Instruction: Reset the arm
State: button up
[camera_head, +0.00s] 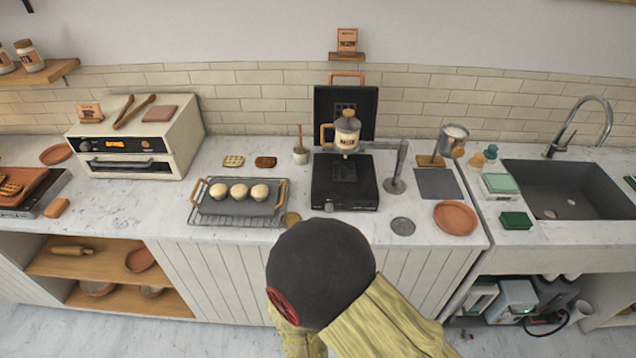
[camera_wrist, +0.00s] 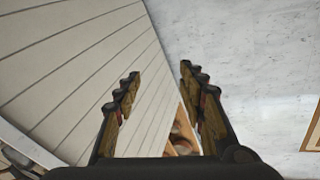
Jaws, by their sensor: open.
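My gripper (camera_wrist: 160,72) shows in the wrist view with its two dark, jointed fingers apart. Nothing is held between them. Behind the fingers are the pale panelled cabinet front (camera_wrist: 75,50) on the left and a grey-white marble surface (camera_wrist: 240,50) on the right. In the head view my arm, a dark rounded joint with yellowish links, stands at the bottom centre in front of the counter. My gripper itself is not visible in that view.
The marble counter (camera_head: 440,248) carries a rack with a tray of buns (camera_head: 240,205), a black appliance with raised lid (camera_head: 345,195), a toaster oven (camera_head: 125,165), a terracotta plate (camera_head: 455,217) and a sink (camera_head: 570,188). Open shelves (camera_head: 110,262) lie below left.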

jog(key=s+d+r+m+g, duration=0.2)
jog(key=r+m, duration=0.2)
jog(key=r, duration=0.5)
jog(key=s+d+r+m+g, duration=0.1)
jog(key=d+r+m+g, duration=0.15)
jog(key=r, duration=0.65)
jog(key=d+r+m+t+b, duration=0.1)
jog(key=d+r+m+t, duration=0.1)
jog(key=d+r, duration=0.7)
jog(key=s+d+r+m+t+b, duration=0.1)
jog(key=d+r+m+t, duration=0.2)
jog(key=d+r, duration=0.6)
notch_tip(320, 180, up, 7)
jog(key=shift+d+f+m+h, duration=0.1)
jog(key=shift+d+m+h, duration=0.25)
jog(key=shift+m, duration=0.8)
